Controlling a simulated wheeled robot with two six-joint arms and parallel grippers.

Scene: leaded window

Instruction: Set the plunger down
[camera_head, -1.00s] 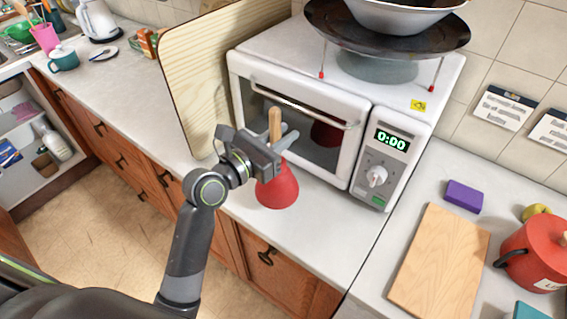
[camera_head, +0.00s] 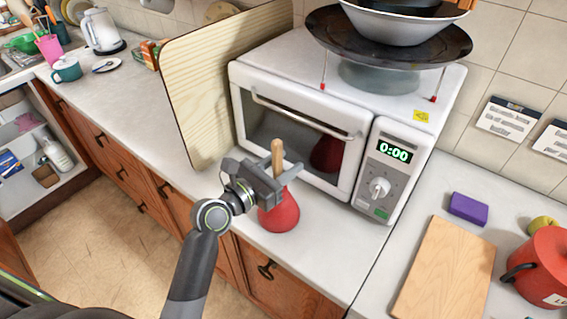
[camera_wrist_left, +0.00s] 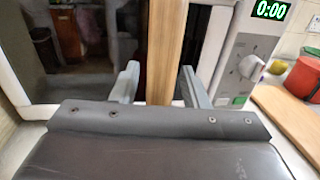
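The plunger has a red rubber cup (camera_head: 279,213) and a wooden handle (camera_head: 278,157). It stands nearly upright, cup down, in front of the microwave. The cup is at or just above the white counter (camera_head: 318,236); I cannot tell whether it touches. My left gripper (camera_head: 282,176) is around the handle, above the cup, and appears shut on it. In the left wrist view the handle (camera_wrist_left: 166,45) rises between the two fingers, close to both; the cup is hidden there. My right gripper is not in view.
The white microwave (camera_head: 372,125) stands just behind the plunger, with a wok (camera_head: 450,45) on top. A wooden board (camera_head: 200,100) leans at its left. A cutting board (camera_head: 445,268), purple sponge (camera_head: 468,207) and red pot (camera_head: 540,265) are at the right.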

